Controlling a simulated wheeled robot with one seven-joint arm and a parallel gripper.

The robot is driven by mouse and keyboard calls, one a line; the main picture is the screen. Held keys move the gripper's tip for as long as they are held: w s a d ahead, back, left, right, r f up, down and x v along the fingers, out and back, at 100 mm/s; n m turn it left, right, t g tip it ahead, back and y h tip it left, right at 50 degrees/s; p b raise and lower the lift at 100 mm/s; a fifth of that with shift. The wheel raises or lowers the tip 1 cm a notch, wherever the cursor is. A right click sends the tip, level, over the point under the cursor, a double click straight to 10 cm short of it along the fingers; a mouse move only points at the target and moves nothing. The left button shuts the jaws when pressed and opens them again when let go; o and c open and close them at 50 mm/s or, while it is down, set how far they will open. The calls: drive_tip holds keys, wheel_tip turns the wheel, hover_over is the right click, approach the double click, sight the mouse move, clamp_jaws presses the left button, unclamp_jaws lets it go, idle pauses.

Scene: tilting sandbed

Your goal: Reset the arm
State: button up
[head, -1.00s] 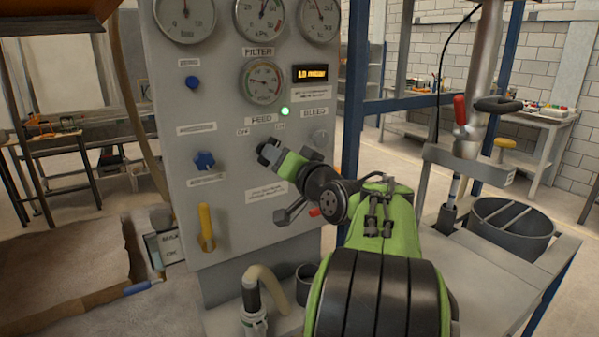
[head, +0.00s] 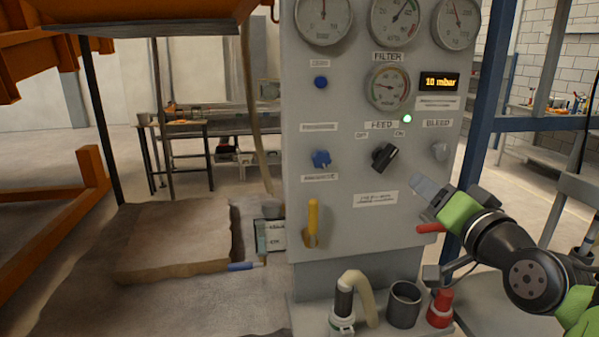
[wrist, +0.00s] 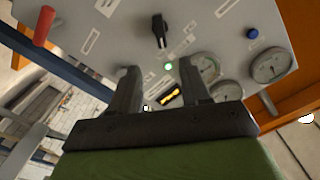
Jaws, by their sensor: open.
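My gripper (head: 428,193) is at the right in front of the grey control panel (head: 340,235), near its lower right edge. In the wrist view my gripper (wrist: 159,75) has its two dark fingers spread apart with nothing between them. The black FEED knob (head: 384,157) is on the panel, up and left of the gripper, and apart from it. The knob also shows beyond the fingers in the wrist view (wrist: 159,31). A green lamp (head: 407,118) is lit, and the display (head: 439,82) reads 10 mbar.
A dark cup (head: 404,304) and a hose (head: 358,290) stand below. A blue post (head: 487,110) rises at right.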

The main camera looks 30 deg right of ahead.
drive_tip(key=w+a+f+n+g+y+p, duration=0.1)
drive_tip(key=a+f+n+g+y+p, duration=0.15)
drive_tip(key=a, duration=0.65)
drive_tip(key=w+a+f+n+g+y+p, duration=0.2)
drive_tip(key=a+n+g+y+p, duration=0.15)
drive_tip(key=a, duration=0.65)
drive_tip(key=s+a+f+n+g+p, duration=0.2)
drive_tip(key=s+a+f+g, duration=0.1)
drive_tip(key=s, duration=0.3)
drive_tip(key=s+a+f+n+g+h+p, duration=0.1)
drive_tip(key=s+a+f+n+g+p, duration=0.1)
drive_tip(key=s+a+f, duration=0.2)
drive_tip(key=s, duration=0.3)
drive_tip(key=shift+s+g, duration=0.15)
drive_tip(key=shift+g, duration=0.25)
